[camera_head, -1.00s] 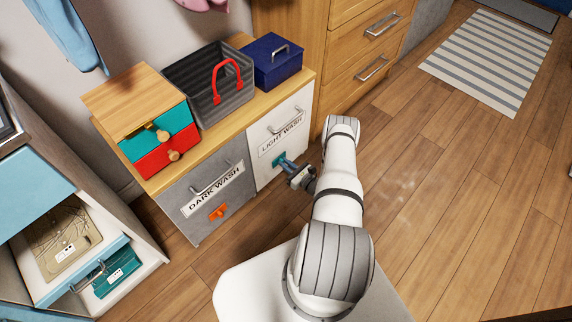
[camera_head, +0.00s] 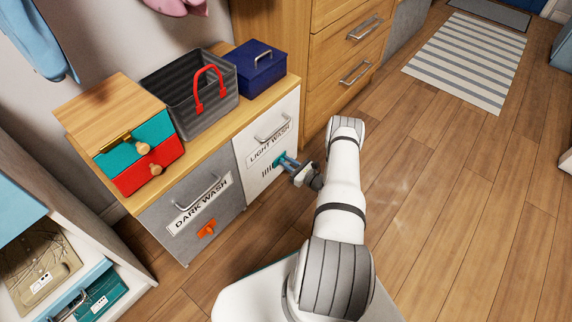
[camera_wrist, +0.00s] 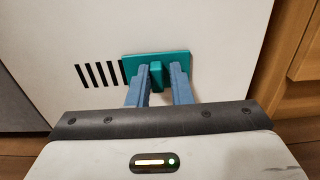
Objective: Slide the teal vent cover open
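The teal vent cover (camera_wrist: 186,63) is a flat plate with a raised teal knob (camera_wrist: 156,76) on the white LIGHT WASH front (camera_head: 257,177). Dark vent slots (camera_wrist: 98,74) show uncovered to the left of the plate. My gripper (camera_wrist: 159,78) has its two blue fingers on either side of the knob. The left finger is against or very near the knob, and a narrow gap shows by the right finger. In the head view the cover (camera_head: 284,162) is partly hidden behind my gripper (camera_head: 292,166).
The grey DARK WASH front (camera_head: 190,228) with an orange cover (camera_head: 207,229) is to the left. A wooden drawer cabinet (camera_head: 340,60) stands close on the right. Floor (camera_head: 440,190) to the right is clear.

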